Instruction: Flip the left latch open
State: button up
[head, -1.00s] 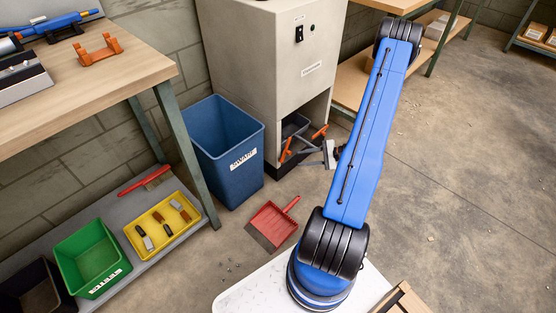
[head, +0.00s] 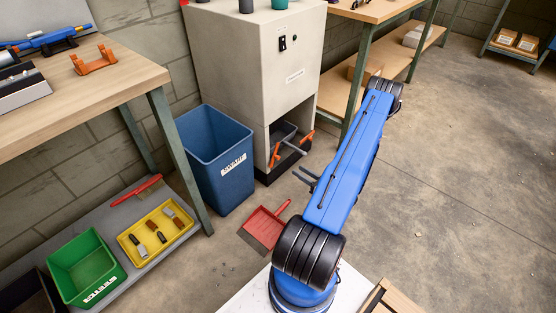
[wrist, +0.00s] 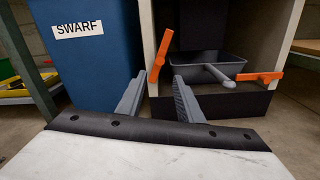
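The left latch (head: 275,155) is an orange lever at the left side of the grey cabinet's lower opening. It stands steeply in the wrist view (wrist: 161,54), its top leaning right. The right latch (head: 307,137) is a matching orange lever, lying nearly level in the wrist view (wrist: 260,77). A dark grey pan (wrist: 208,64) with a light grey handle sits between them. My gripper (head: 306,178) is in front of the opening, low and apart from both latches. In the wrist view its fingers (wrist: 158,90) are spread and empty, with the left latch above and beyond the gap.
The blue SWARF bin (head: 218,165) stands just left of the cabinet (head: 255,70). A red dustpan (head: 265,225) lies on the floor in front. A workbench (head: 90,95) with a lower shelf is at left. The floor at right is open.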

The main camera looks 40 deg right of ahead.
aim_at(279, 157)
jog(key=w, duration=0.9)
jog(key=w+a, duration=0.1)
jog(key=w, duration=0.4)
jog(key=shift+w, duration=0.2)
jog(key=shift+c, duration=0.2)
